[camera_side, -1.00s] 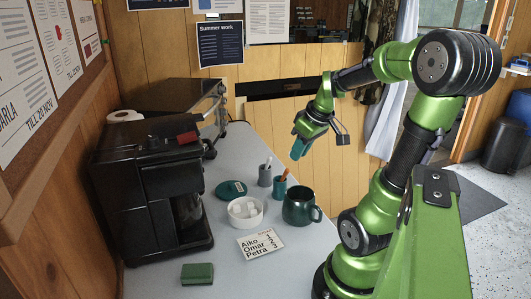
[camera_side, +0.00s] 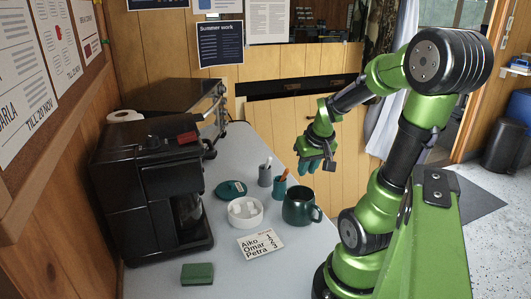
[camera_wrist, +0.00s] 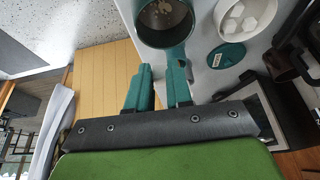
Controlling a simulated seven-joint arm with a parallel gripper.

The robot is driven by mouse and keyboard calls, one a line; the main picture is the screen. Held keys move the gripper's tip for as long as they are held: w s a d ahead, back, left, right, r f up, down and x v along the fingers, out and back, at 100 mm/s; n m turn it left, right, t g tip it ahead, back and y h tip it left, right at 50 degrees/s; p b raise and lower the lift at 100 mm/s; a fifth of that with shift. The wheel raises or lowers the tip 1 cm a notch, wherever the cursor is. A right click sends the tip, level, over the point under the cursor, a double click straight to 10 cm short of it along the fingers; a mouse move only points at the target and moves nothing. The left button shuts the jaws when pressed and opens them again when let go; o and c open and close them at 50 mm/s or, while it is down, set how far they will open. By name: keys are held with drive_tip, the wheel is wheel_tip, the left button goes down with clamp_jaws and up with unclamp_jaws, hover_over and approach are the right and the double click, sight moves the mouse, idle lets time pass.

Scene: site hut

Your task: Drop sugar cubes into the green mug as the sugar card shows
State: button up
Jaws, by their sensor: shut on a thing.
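The green mug (camera_side: 301,207) stands upright on the counter; its brownish inside shows in the wrist view (camera_wrist: 164,20). The white bowl (camera_side: 245,212) left of it holds several white sugar cubes (camera_wrist: 240,20). The sugar card (camera_side: 260,244) lies in front of the bowl, with the names Aiko, Omar and Petra and small figures I cannot read surely. My gripper (camera_side: 307,168) is above and behind the mug, apart from it. In the wrist view its teal fingers (camera_wrist: 159,78) are close together, shut on what is likely a sugar cube, itself not clearly visible.
A teal lid (camera_side: 231,189) lies behind the bowl. The coffee machine (camera_side: 150,185) fills the left side. A green block (camera_side: 197,273) lies at the front.

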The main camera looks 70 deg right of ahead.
drive_tip(key=shift+f, duration=0.55)
drive_tip(key=o, duration=0.8)
drive_tip(key=shift+c, duration=0.2)
drive_tip(key=v, duration=1.7)
